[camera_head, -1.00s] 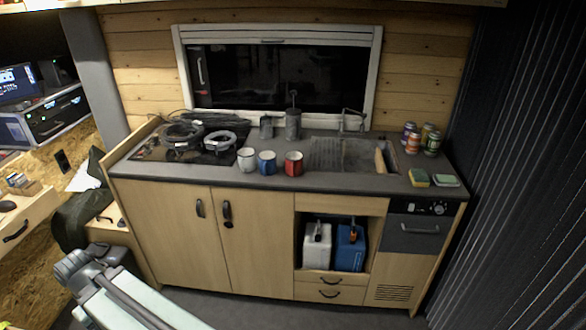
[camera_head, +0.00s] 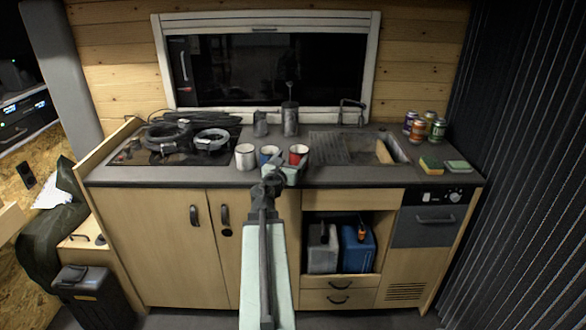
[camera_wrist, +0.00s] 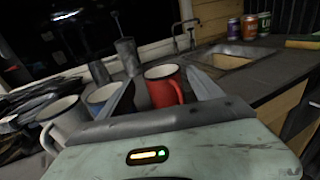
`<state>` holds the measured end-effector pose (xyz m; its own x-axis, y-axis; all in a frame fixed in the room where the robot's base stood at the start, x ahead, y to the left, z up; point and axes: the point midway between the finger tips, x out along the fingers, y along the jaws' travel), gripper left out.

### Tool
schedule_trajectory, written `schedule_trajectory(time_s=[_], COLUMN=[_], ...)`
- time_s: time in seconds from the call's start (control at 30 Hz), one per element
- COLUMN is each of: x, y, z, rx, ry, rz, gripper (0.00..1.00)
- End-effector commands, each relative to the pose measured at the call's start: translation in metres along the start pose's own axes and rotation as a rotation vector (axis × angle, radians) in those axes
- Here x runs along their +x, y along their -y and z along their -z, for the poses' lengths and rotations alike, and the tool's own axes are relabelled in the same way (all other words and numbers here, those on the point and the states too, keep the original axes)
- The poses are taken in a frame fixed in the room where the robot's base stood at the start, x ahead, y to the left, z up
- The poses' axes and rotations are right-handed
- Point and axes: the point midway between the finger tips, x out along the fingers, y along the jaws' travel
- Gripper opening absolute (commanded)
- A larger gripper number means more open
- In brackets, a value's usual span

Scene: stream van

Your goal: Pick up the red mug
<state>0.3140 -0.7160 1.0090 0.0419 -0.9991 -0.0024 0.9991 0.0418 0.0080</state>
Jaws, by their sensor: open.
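The red mug (camera_head: 298,154) stands on the dark counter, the rightmost of three mugs in a row. In the wrist view the red mug (camera_wrist: 164,88) is upright just ahead, with its handle to the right. My gripper (camera_head: 279,170) is at the counter's front edge, in front of the mugs. In the wrist view my gripper (camera_wrist: 165,100) is open, one finger on each side of the red mug. I cannot tell whether either finger touches it. My arm hides the lower part of the red mug in the head view.
A blue mug (camera_head: 268,153) stands close left of the red one, and a white mug (camera_head: 245,157) farther left. A grey canister (camera_head: 290,119) is behind them. The sink (camera_head: 392,148) lies to the right. Cans (camera_head: 438,130) and sponges (camera_head: 431,163) sit at the far right.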

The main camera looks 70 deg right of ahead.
Motion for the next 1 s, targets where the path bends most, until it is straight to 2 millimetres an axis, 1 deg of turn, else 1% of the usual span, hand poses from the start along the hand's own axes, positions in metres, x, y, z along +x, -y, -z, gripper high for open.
schedule_trajectory(time_s=[0.03,0.23,0.47,0.67,0.8,0.87,1.0], x=[0.0,0.001,0.003,0.027,0.03,0.035,0.06], y=[0.0,0.002,0.002,0.002,0.003,0.003,0.003], z=[0.019,0.04,0.04,0.04,0.04,0.04,0.041], rx=[-0.01,-0.014,-0.011,-0.01,-0.009,-0.009,-0.009], ry=[0.002,0.003,0.002,0.002,0.002,0.002,0.002], rz=[-0.002,-0.001,0.001,0.002,0.002,0.002,0.003], gripper=[0.75,0.75,0.75,0.75,0.75,0.75,0.75])
